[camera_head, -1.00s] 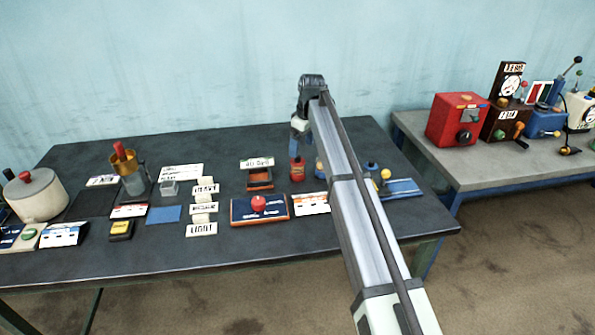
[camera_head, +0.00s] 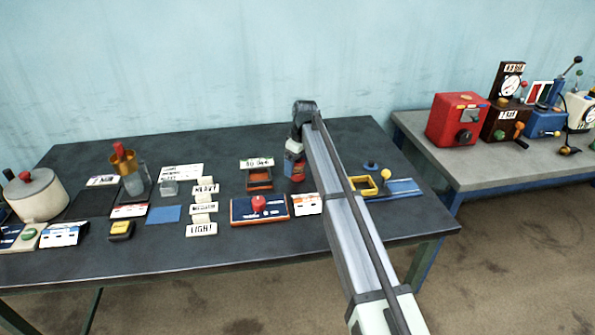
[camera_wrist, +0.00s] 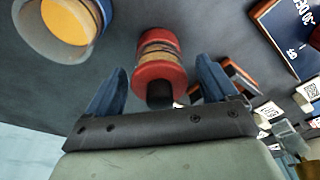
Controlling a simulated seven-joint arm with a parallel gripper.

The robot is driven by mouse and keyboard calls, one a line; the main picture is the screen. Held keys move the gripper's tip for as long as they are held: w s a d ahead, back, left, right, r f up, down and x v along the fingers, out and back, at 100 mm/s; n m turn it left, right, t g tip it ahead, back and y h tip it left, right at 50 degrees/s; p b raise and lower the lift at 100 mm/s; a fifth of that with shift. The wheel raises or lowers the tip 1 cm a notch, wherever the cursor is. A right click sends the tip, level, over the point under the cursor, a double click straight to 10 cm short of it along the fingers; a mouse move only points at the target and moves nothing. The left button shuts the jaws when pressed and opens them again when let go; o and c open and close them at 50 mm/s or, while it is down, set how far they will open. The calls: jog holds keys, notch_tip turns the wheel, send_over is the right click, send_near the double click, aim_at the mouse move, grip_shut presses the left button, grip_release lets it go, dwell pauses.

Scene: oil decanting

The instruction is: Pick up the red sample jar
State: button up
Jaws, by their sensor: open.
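The red sample jar (camera_head: 294,172) stands on the dark table, right of the small orange-edged tray. In the wrist view the jar (camera_wrist: 160,74) is red with a tan band and a dark knob, and it shows between my two blue fingers. My gripper (camera_head: 294,152) is at the jar's upper part in the head view, hiding some of it. In the wrist view my gripper (camera_wrist: 160,68) is open, with a gap visible on each side of the jar. I cannot tell how far down the fingers reach along it.
The orange-edged tray (camera_head: 259,181) is close on the left. A blue board with a red knob (camera_head: 259,209) lies in front. A yellow square frame (camera_head: 365,187) and a blue stand (camera_head: 404,189) are right of my arm. The table's back right is clear.

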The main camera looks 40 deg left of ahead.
jog(key=shift+c, duration=0.5)
jog(key=c, duration=1.1)
